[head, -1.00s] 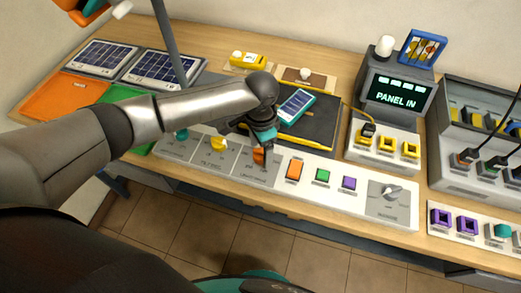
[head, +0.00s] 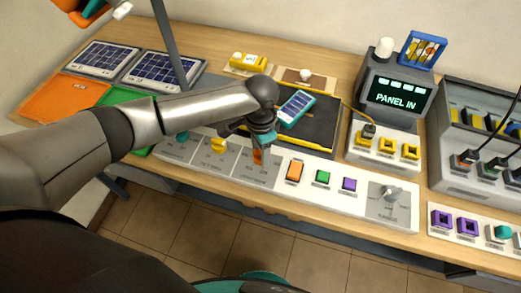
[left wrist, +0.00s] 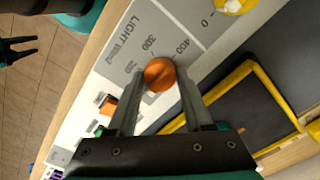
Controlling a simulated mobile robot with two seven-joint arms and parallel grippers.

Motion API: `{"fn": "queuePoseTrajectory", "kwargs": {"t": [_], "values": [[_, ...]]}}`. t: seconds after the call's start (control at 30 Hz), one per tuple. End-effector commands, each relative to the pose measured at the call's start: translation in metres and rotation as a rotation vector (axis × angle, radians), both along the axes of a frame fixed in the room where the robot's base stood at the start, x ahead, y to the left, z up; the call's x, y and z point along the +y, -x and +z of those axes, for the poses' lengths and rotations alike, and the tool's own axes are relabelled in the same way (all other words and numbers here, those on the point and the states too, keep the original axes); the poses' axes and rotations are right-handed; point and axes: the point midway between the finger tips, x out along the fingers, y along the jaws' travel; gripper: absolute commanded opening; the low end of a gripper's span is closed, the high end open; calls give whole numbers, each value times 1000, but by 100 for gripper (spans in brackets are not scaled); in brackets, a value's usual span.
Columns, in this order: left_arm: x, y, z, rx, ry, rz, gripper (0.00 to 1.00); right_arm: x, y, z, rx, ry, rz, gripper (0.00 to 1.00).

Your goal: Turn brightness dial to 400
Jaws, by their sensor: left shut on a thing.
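The orange dial (head: 257,156) sits on the light-grey panel labelled LIGHT (head: 247,172), at the front of the bench. My left gripper (head: 262,147) is over it, pointing down. In the left wrist view the orange dial (left wrist: 160,74) is between the two fingertips, and the gripper is shut on it. The marks 200, 300 and 400 (left wrist: 182,47) show beside it. The dial's pointer is hidden, so I cannot tell its exact setting. My right gripper (left wrist: 20,47) shows at the left edge of the wrist view, empty, with its fingers apart, away from the bench.
A yellow dial (head: 218,145) and a teal dial (head: 182,135) are to the left. Orange (head: 295,170), green (head: 322,177) and purple (head: 349,184) buttons and a grey knob (head: 391,194) are to the right. A phone-like device (head: 297,108) lies on a dark mat behind. The screen (head: 398,95) reads PANEL IN.

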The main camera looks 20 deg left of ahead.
Motion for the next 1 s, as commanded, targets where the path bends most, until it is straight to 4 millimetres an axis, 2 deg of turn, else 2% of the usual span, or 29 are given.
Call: {"fn": "queuePoseTrajectory", "kwargs": {"t": [0.07, 0.47, 0.67, 1.0], "values": [[0, 0, 0, 1, 1, 0, 0, 0, 0, 0, 0, 0, 0, 50], [0, 0, 1, 1, 0, -58, 0, 0, 0, 7, 0, 0, 0, 50], [0, 0, 2, 2, 1, -183, 0, 0, 0, 19, 0, 0, 1, 50], [0, 0, 2, 3, 0, -497, 0, 0, 0, 39, 0, 0, 1, 50]]}}
